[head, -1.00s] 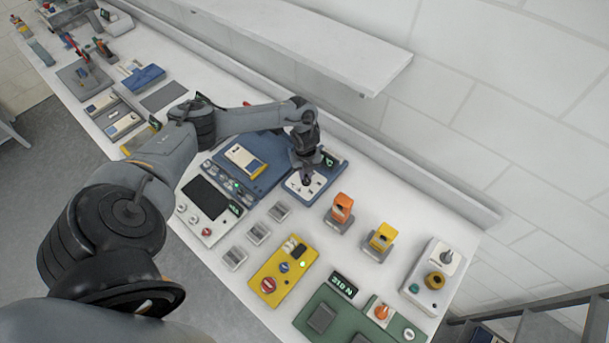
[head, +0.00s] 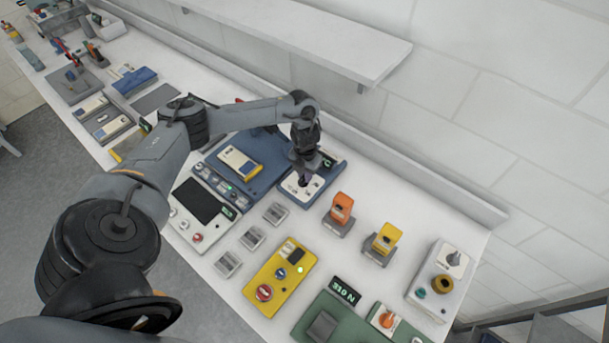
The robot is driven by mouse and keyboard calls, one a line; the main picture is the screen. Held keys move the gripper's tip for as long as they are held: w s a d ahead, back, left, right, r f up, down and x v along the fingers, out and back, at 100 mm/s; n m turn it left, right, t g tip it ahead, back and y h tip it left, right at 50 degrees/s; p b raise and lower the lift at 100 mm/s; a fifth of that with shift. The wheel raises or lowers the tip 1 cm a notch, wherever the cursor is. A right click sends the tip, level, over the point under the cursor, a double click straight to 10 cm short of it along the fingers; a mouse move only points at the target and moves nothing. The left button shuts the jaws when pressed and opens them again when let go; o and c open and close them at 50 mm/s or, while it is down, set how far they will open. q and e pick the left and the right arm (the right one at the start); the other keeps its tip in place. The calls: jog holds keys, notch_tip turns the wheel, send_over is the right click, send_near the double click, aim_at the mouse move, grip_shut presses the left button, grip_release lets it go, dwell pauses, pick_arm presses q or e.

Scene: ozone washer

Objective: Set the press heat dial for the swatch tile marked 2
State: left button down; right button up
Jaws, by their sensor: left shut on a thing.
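The blue press (head: 262,178) stands mid-bench with a white dial panel (head: 313,190) at its right end. My left gripper (head: 303,180) reaches down onto this panel and is shut on the dial there, which the fingers mostly hide. The dial's pointer and scale cannot be read. A white tile with a yellow edge (head: 239,161) lies on the press bed; no number on it is legible. A small dark display (head: 327,160) with green figures sits behind the gripper, partly covered. My right gripper is not in view.
An orange device (head: 341,208) and a yellow device (head: 386,238) stand right of the press. In front are several small grey blocks (head: 252,238), a yellow button box (head: 279,276) and a green unit (head: 322,327). A white shelf (head: 330,45) overhangs behind.

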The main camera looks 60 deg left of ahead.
pick_arm(q)
jog(key=shift+m, duration=0.6)
jog(key=c, duration=1.1)
grip_release()
jog(key=shift+o, duration=0.2)
jog(key=shift+r, duration=0.25)
notch_tip(320, 180, up, 6)
jog(key=shift+f+p, duration=0.1)
jog(key=shift+p, duration=0.45)
jog(key=shift+r, duration=0.55)
